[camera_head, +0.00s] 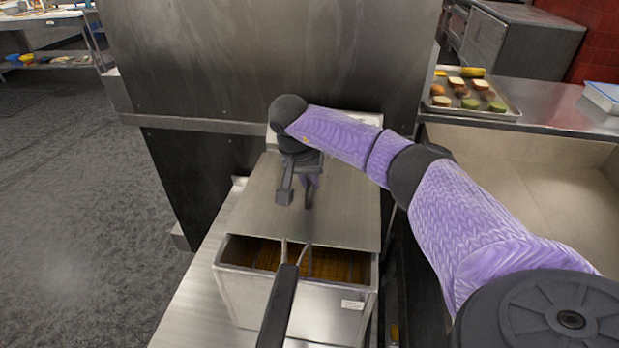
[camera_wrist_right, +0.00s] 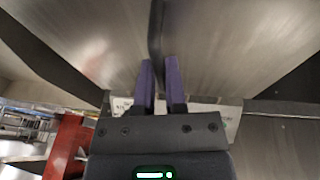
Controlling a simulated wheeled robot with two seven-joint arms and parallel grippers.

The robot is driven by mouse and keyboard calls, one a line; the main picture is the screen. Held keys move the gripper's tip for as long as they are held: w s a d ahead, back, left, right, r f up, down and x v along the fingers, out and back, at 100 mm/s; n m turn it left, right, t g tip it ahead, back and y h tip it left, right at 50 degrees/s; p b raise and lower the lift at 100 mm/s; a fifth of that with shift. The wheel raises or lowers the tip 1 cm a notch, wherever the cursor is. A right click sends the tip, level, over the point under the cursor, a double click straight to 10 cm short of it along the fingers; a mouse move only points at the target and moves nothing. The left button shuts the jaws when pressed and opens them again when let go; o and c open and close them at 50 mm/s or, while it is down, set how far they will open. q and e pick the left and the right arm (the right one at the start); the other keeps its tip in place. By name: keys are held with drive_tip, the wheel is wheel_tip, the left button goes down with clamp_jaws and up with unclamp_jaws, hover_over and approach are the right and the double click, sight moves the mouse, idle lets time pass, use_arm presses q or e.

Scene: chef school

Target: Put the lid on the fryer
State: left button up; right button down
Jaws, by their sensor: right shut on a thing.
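The fryer (camera_head: 290,305) is a steel box on a metal counter, with its open front part showing a brownish inside. The lid (camera_head: 345,215) is a flat grey metal sheet over the back part of the fryer; it also shows in the wrist view (camera_wrist_right: 235,45). Whether it rests on the rim or is held slightly above cannot be told. My right gripper (camera_head: 298,197) is above the lid, shut on its dark handle (camera_wrist_right: 156,35), which runs between the purple fingers in the wrist view. My left gripper is not in view.
A fryer basket's black handle (camera_head: 279,308) sticks out over the front rim. A dark steel panel (camera_head: 270,60) stands behind. A tray of food (camera_head: 475,100) lies on the right counter, above an empty basin (camera_head: 550,195). Open floor is at left.

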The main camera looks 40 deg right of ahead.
drive_tip(key=shift+f+b, duration=0.3)
drive_tip(key=shift+f, duration=0.2)
drive_tip(key=c, duration=0.6)
unclamp_jaws()
